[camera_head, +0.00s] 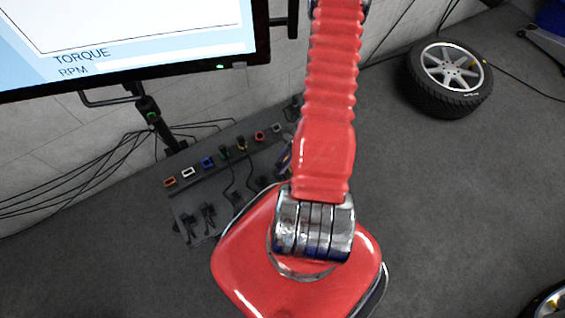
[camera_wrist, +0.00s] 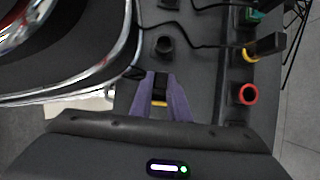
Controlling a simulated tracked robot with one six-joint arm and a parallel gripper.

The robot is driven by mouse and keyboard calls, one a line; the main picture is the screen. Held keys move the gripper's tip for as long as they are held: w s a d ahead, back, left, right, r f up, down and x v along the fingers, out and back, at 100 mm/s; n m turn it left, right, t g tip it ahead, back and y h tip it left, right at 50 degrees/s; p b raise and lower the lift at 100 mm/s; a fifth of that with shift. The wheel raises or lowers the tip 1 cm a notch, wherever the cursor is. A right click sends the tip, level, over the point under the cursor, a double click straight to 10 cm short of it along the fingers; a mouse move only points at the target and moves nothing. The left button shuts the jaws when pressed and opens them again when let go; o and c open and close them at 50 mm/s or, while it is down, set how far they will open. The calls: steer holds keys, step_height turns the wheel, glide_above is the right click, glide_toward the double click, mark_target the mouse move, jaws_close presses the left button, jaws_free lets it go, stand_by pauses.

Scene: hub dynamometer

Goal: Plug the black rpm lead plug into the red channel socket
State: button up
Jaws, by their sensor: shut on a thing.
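My gripper (camera_wrist: 160,86) shows in the wrist view with two purple fingers shut on a black plug (camera_wrist: 160,92) with a yellow band. The plug is over the grey panel, left of the red channel socket (camera_wrist: 248,94) and apart from it. The red socket is round, with a dark opening, and looks empty. In the head view the red socket (camera_head: 259,136) is near the right end of the socket row. My red arm hides most of the gripper and the plug there.
The panel (camera_head: 215,178) also bears orange, white and blue sockets. Black plugs with cables are at the green and yellow sockets (camera_wrist: 250,55). A black post (camera_wrist: 164,46) stands near my gripper. A screen (camera_head: 130,45) hangs above; a wheel (camera_head: 450,78) lies at right.

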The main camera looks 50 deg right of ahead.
steer(key=shift+r, duration=0.1)
jaws_close()
steer(key=shift+r, duration=0.35)
steer(key=shift+r, duration=0.7)
steer(key=shift+r, duration=0.35)
steer(key=shift+r, duration=0.35)
steer(key=shift+r, duration=0.35)
steer(key=shift+r, duration=0.7)
steer(key=shift+r, duration=0.35)
steer(key=shift+r, duration=0.35)
